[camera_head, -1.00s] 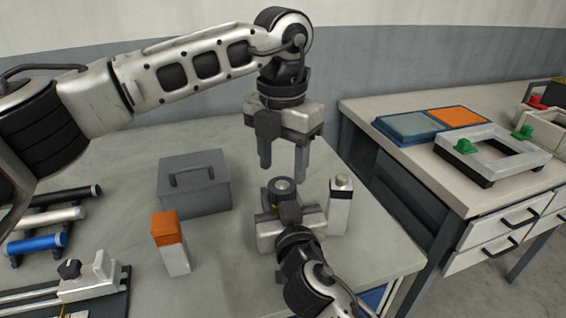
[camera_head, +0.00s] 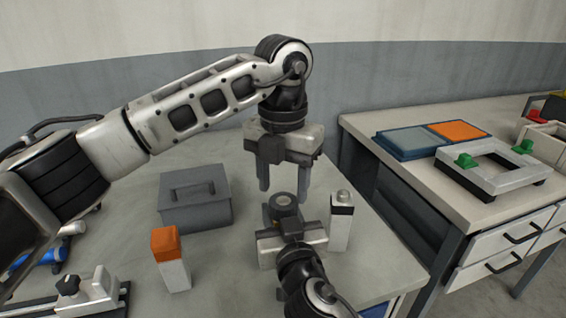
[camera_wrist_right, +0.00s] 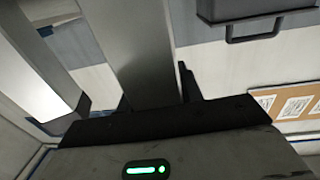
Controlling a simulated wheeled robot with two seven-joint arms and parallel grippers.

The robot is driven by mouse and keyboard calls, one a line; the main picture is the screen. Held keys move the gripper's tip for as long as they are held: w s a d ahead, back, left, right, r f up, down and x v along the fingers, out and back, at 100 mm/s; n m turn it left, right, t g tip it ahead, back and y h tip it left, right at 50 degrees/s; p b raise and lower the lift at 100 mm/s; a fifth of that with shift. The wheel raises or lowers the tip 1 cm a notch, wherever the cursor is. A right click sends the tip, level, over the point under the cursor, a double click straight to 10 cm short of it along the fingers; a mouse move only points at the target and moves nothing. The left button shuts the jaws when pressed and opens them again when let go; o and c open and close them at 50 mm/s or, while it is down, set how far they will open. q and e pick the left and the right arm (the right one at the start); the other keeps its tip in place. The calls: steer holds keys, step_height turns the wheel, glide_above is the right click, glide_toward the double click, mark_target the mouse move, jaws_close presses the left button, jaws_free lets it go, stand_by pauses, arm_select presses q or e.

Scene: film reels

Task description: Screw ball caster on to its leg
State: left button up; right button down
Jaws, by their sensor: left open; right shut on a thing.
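My right gripper (camera_head: 285,228) is shut on an upright dark piece with a round top (camera_head: 284,200), over the grey table. I cannot tell whether this piece is the leg or the ball caster. My left gripper (camera_head: 283,194) points straight down and is open, its two fingers on either side of the round top in the head view. Whether they touch it cannot be seen. A white post with a black band and rounded grey top (camera_head: 341,212) stands just right of my right gripper. In the right wrist view, a grey bar (camera_wrist_right: 140,45) rises from the jaws.
A grey lidded box (camera_head: 195,205) stands behind on the left. A white block with an orange top (camera_head: 170,262) stands nearer. A rail fixture (camera_head: 90,292) lies front left. A second bench (camera_head: 400,178) on the right carries trays and a frame.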

mark_target(283, 201)
arm_select(q)
steer(key=shift+f, duration=1.85)
steer(key=c, duration=0.7)
steer(key=o, duration=1)
steer(key=shift+r, duration=2.3)
steer(key=shift+c, duration=0.5)
